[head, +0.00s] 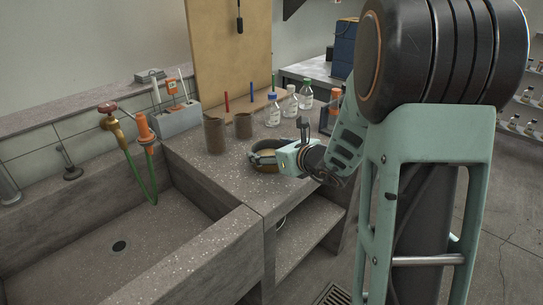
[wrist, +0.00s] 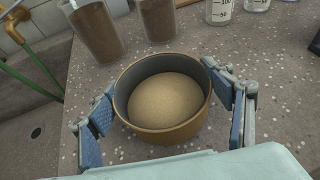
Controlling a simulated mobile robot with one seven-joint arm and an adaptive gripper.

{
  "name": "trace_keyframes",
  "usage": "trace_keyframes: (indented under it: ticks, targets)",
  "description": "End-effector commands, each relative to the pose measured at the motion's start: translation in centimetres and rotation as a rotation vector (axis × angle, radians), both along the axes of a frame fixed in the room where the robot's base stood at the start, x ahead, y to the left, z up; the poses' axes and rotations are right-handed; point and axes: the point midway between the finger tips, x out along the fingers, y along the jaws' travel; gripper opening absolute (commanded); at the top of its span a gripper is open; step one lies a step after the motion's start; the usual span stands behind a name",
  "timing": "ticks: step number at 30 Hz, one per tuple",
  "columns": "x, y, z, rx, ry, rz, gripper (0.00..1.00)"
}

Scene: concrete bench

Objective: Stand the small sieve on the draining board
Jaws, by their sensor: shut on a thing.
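The small sieve (wrist: 165,137) is a round, brass-coloured ring with a dark inner wall and a tan dome-shaped middle. In the head view the sieve (head: 258,153) is partly hidden behind my gripper (head: 280,158). My gripper is shut on it, with blue finger pads on either side of the ring in the wrist view. The sieve is upright, over the speckled concrete draining board (head: 222,178) to the right of the sink. I cannot tell whether its base touches the board.
Two brown jars (head: 214,135) stand behind the sieve. Several clear bottles (head: 272,112) stand further back on the right. The sink basin (head: 90,260) is to the left, with a tap and green hose (head: 140,180). The board's front strip is clear.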

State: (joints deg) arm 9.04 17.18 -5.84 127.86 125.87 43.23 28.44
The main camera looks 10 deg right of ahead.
Motion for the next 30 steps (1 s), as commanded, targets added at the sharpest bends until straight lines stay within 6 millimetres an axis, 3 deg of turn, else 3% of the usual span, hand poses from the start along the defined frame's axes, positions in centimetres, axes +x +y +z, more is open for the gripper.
trace_keyframes:
  ticks: [12, 13, 17, 30]
  targets:
    - [0.01, 0.06, -0.55, 0.001, -0.003, -0.001, 0.37]
    - [-0.02, 0.06, -0.59, 0.000, -0.001, -0.001, 0.74]
    - [-0.02, 0.05, -0.48, 0.000, -0.001, -0.001, 0.89]
    - [-0.20, -0.07, 0.11, 0.001, -0.001, -0.002, 0.91]
